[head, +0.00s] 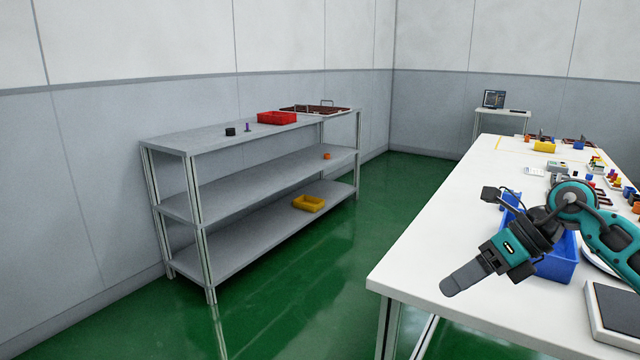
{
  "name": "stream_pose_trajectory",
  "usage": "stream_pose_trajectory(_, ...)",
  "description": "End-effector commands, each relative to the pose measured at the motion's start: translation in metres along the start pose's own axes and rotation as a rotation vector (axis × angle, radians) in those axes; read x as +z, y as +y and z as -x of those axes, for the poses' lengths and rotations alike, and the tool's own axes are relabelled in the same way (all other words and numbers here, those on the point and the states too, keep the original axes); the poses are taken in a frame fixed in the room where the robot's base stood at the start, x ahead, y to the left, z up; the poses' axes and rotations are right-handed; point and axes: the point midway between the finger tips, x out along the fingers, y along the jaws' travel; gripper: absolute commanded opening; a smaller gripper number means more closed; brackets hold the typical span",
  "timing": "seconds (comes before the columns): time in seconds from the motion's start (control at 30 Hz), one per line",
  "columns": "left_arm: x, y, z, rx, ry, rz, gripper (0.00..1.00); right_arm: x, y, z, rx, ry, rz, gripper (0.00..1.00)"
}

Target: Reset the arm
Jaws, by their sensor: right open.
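My right gripper (466,276) is in the head view at the lower right, above the near left part of the white table (430,262). Its arm comes in from the right edge. The gripper points down and to the left, and its fingers are seen nearly edge-on. It is open and nothing shows between the fingers. My left gripper is not in view.
A blue bin (560,262) stands on the table behind my right gripper, partly hidden by it. A dark flat device (618,308) lies at the right edge. A grey shelf (235,195) stands left; green floor (335,255) between is clear.

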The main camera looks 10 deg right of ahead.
Motion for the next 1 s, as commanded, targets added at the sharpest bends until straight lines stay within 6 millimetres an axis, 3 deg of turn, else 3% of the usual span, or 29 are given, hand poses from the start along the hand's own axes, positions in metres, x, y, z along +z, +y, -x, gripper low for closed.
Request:
stream_pose_trajectory(0.03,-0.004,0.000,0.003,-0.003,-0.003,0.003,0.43,0.004,0.024,-0.025,0.118,-0.060,-0.038,0.66)
stream_pose_trajectory(0.1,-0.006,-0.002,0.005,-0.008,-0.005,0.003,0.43,0.012,0.055,-0.052,0.279,-0.172,-0.122,0.66)
stream_pose_trajectory(0.23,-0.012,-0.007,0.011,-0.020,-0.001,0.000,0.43,0.025,0.102,-0.082,0.562,-0.389,-0.379,0.66)
stream_pose_trajectory(0.33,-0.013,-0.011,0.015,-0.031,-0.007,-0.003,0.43,0.029,0.119,-0.090,0.738,-0.549,-0.650,0.66)
stream_pose_trajectory(0.47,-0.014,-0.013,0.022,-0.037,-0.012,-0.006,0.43,0.020,0.113,-0.098,0.898,-0.738,-1.081,0.66)
stream_pose_trajectory(0.57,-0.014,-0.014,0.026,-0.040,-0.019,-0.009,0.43,-0.007,0.096,-0.110,0.957,-0.860,-1.461,0.66)
stream_pose_trajectory(0.73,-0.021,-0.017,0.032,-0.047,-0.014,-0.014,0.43,-0.093,0.071,-0.143,0.916,-1.001,-2.153,0.66)
stream_pose_trajectory(0.9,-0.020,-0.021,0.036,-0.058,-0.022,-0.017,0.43,-0.182,0.080,-0.173,0.768,-1.033,-2.683,0.66)
stream_pose_trajectory(1.0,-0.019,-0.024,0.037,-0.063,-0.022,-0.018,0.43,-0.211,0.088,-0.182,0.700,-1.026,-2.848,0.66)
